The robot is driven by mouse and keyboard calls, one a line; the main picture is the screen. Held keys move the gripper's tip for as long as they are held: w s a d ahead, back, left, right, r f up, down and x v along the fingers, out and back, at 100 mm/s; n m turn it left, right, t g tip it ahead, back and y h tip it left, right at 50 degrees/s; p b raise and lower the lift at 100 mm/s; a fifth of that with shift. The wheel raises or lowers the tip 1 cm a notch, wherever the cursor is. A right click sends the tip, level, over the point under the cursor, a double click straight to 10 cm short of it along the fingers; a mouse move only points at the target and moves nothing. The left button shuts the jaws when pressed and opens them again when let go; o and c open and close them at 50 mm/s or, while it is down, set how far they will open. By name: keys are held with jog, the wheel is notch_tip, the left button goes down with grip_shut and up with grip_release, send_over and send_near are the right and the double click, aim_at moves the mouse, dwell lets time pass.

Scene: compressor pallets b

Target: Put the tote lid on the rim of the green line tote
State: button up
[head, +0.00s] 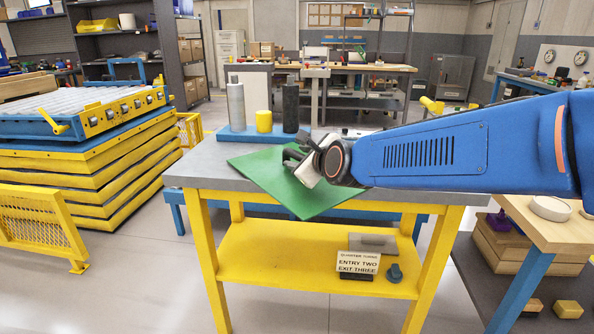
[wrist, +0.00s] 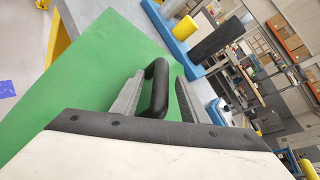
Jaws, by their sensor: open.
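The tote lid (head: 262,172) is a flat green panel lying at an angle over the grey tabletop, one corner reaching past the front edge. It also fills the left of the wrist view (wrist: 50,110). Its dark bar handle (wrist: 158,88) stands up from the panel. My gripper (head: 294,156) is over the lid. In the wrist view my gripper (wrist: 161,77) is open, with one finger on each side of the handle. I cannot tell whether either finger touches it. No green tote can be made out; the lid and my arm hide part of the table.
A blue tray (head: 233,138) behind the lid carries a grey cylinder (head: 236,108), a yellow cylinder (head: 264,122) and a black cylinder (head: 290,108). A sign (head: 358,263) stands on the yellow lower shelf (head: 260,262). A roller lift (head: 90,165) stands left, a wooden bench (head: 545,222) right.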

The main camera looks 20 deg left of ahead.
grip_shut()
